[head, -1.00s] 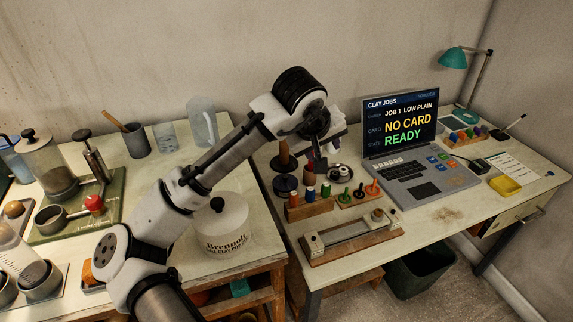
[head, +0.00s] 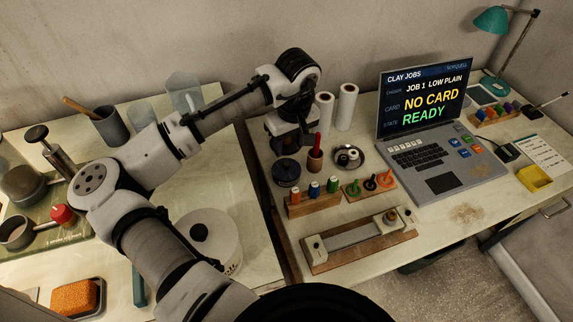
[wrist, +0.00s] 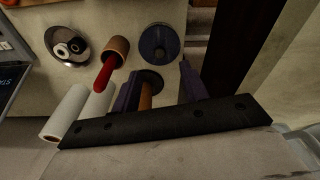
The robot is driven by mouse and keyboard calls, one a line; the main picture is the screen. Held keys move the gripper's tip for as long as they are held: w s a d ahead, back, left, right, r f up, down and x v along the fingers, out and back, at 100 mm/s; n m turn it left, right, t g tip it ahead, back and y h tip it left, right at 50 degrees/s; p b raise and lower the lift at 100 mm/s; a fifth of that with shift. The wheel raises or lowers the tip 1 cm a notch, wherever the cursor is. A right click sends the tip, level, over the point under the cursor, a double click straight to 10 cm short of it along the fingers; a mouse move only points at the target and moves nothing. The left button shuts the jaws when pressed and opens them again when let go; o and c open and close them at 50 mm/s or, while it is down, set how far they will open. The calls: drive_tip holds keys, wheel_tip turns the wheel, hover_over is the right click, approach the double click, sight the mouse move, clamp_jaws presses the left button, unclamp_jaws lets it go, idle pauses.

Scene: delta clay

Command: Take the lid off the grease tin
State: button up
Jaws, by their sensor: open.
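A low, round, dark blue tin with a small knob on its lid, which looks like the grease tin (head: 286,172), stands on the right-hand table near its left edge. Its lid is on. It also shows in the wrist view (wrist: 159,42), just beyond my fingertips. My gripper (head: 291,143) is open, pointing down behind the tin in the head view and apart from it. In the wrist view my gripper (wrist: 158,82) has a wooden-handled thing with a dark round base (wrist: 146,92) between or below its fingers; I cannot tell whether they touch. The head view hides that thing.
A wooden cup with a red handle (head: 315,159) stands right of the tin. A spool rack (head: 312,205) stands in front. A metal dish (head: 348,158), white rolls (head: 347,107) and the laptop (head: 440,165) are further right. A gap separates the two tables.

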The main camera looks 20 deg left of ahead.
sight(287, 164)
drive_tip(key=f, duration=0.2)
drive_tip(key=f+p, duration=0.1)
drive_tip(key=f, duration=0.2)
drive_tip(key=w+a+f+p, duration=0.1)
drive_tip(key=f, duration=0.2)
drive_tip(key=shift+f, duration=0.15)
drive_tip(key=shift+c, duration=0.4)
clamp_jaws()
